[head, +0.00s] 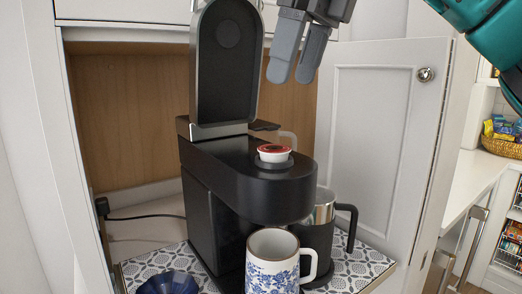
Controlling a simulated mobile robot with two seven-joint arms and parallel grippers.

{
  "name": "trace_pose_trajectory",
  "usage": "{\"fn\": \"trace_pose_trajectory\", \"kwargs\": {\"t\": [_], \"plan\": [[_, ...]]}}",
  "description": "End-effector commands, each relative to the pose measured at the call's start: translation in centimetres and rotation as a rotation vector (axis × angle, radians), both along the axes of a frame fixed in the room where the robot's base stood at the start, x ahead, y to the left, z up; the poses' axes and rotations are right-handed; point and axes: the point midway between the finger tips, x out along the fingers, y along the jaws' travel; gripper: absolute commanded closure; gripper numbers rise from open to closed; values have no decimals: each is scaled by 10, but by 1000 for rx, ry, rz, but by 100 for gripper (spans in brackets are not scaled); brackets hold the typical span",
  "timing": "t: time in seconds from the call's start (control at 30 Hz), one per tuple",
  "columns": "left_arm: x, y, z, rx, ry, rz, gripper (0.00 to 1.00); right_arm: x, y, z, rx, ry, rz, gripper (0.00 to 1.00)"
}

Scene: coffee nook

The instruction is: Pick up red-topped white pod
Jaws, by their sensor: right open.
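The red-topped white pod (273,153) sits upright in the round holder on top of the black coffee machine (215,200). The machine's lid (228,70) stands raised behind and to the left of the pod. My right gripper (293,80) is above the pod and slightly to its right, fingers pointing down. It is open and empty, clear of the pod. My left gripper is not in view.
A blue-and-white flowered mug (272,265) stands in front of the machine, and a dark jug with a handle (322,232) beside it. A dark blue bowl (168,283) is at lower left. The open white cabinet door (383,140) bounds the right side.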

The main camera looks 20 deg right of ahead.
Motion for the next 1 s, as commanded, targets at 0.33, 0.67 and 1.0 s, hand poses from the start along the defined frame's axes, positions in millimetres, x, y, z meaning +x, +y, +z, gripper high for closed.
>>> {"fn": "trace_pose_trajectory", "kwargs": {"t": [0.33,0.67,1.0], "plan": [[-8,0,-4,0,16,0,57,0,-6,-17,-33,1,-24,23],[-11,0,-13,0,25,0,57,9,3,-62,-32,-3,-24,23],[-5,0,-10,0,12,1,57,20,13,-93,-32,0,-24,23]]}}
